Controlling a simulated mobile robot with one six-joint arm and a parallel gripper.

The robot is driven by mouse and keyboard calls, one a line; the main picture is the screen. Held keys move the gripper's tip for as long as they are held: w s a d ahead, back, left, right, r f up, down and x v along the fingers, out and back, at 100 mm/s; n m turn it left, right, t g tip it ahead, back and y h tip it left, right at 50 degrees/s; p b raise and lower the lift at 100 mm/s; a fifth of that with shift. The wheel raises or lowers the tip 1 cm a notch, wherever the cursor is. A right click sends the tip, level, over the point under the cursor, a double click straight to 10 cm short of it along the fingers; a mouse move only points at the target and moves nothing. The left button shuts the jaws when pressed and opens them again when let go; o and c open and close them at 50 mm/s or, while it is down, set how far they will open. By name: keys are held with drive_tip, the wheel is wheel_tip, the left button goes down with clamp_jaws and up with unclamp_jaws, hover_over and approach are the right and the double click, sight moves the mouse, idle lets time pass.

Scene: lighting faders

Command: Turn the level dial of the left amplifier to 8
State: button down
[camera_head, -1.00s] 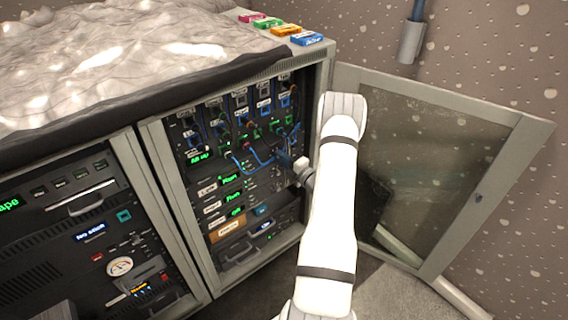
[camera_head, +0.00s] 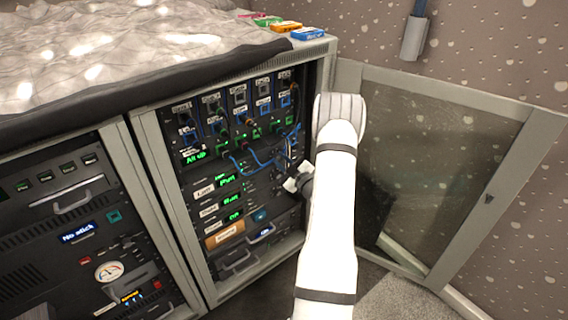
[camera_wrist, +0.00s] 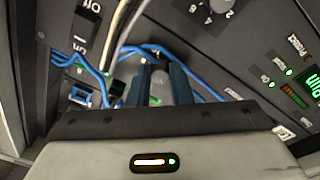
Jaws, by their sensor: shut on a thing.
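The left amplifier's row, with a white label (camera_head: 203,191) and a green display (camera_head: 228,181), is in the upper part of the amplifier stack in the right-hand rack bay. My gripper (camera_head: 293,174) is at the right side of this stack. In the wrist view its two dark fingers (camera_wrist: 158,88) are shut on a grey knob-like piece (camera_wrist: 158,84), seemingly a level dial. Its scale and pointer are hidden, and I cannot tell for certain which amplifier it is on. Another grey dial (camera_wrist: 196,5), with 2, 4 and 6 readable, shows at the top edge.
Blue cables (camera_head: 240,165) hang close to my gripper. An open glass door (camera_head: 440,170) stands to the right of my arm. A patch area with several sockets is above the amplifiers. A drawer (camera_head: 238,262) is below. The left bay (camera_head: 78,232) holds other equipment.

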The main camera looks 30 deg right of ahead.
drive_tip(key=m, duration=0.3)
drive_tip(key=m+h, duration=0.1)
drive_tip(key=m, duration=0.7)
drive_tip(key=shift+a+h+b, duration=0.25)
drive_tip(key=shift+h+b, duration=0.05)
drive_tip(key=m, duration=0.4)
drive_tip(key=shift+r+g+p, duration=0.15)
drive_tip(key=shift+g+p, duration=0.15)
drive_tip(key=shift+p, duration=0.05)
drive_tip(key=m+p, duration=0.1)
drive_tip(key=m, duration=0.2)
drive_tip(key=m+p, duration=0.1)
drive_tip(key=m, duration=0.2)
drive_tip(key=shift+r+m+g+h, duration=0.2)
drive_tip(key=shift+m+g+h, duration=0.1)
drive_tip(key=m+p, duration=0.2)
drive_tip(key=m, duration=0.2)
drive_tip(key=shift+r+g, duration=0.1)
drive_tip(key=shift+g, duration=0.2)
drive_tip(key=shift+m+p, duration=0.4)
drive_tip(key=shift+m, duration=0.6)
drive_tip(key=c, duration=1.3)
unclamp_jaws()
